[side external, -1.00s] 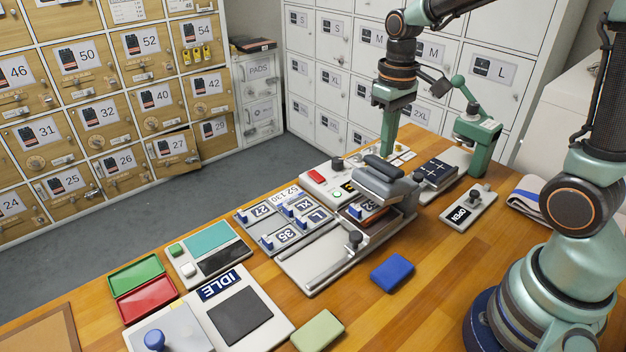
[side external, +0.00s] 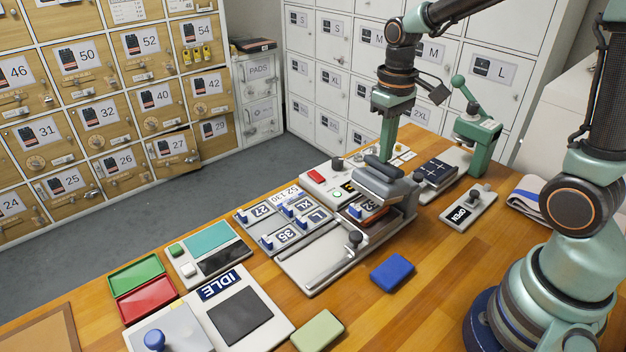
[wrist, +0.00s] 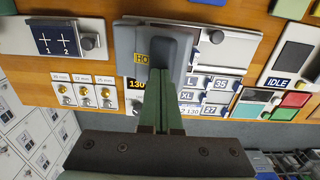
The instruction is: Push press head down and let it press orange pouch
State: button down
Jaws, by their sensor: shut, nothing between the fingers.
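The grey press head (side external: 388,188), with a dark padded handle (side external: 384,167), sits over the press base at the middle of the table. It also fills the upper middle of the wrist view (wrist: 182,48), with a yellow label partly hidden by my fingers. The orange pouch (side external: 372,214) lies under the head, only its front edge and a dark numbered label showing. My gripper (side external: 386,157) is shut and empty, pointing down with its green fingertips at the handle's far side. In the wrist view the fingers overlap the head; contact is hard to tell.
A blue pouch (side external: 392,273) and a pale green pouch (side external: 317,331) lie in front of the press. A tray of number tags (side external: 284,222) is left of it. A green lever device (side external: 475,135) and an OPEN switch plate (side external: 468,206) stand to the right.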

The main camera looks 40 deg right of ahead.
aim_at(377, 171)
jog(key=shift+a+f, duration=0.55)
jog(key=shift+f, duration=0.25)
jog(key=shift+a+f, duration=0.55)
jog(key=shift+f, duration=0.2)
dwell(0.4)
notch_tip(377, 171, up, 13)
dwell(2.0)
jog(key=s+a+f+t, duration=0.1)
jog(key=s+a+t, duration=0.1)
jog(key=s+t, duration=0.3)
jog(key=shift+s+f+t, duration=0.3)
jog(key=shift+s+f, duration=0.05)
jog(key=shift+s, duration=0.55)
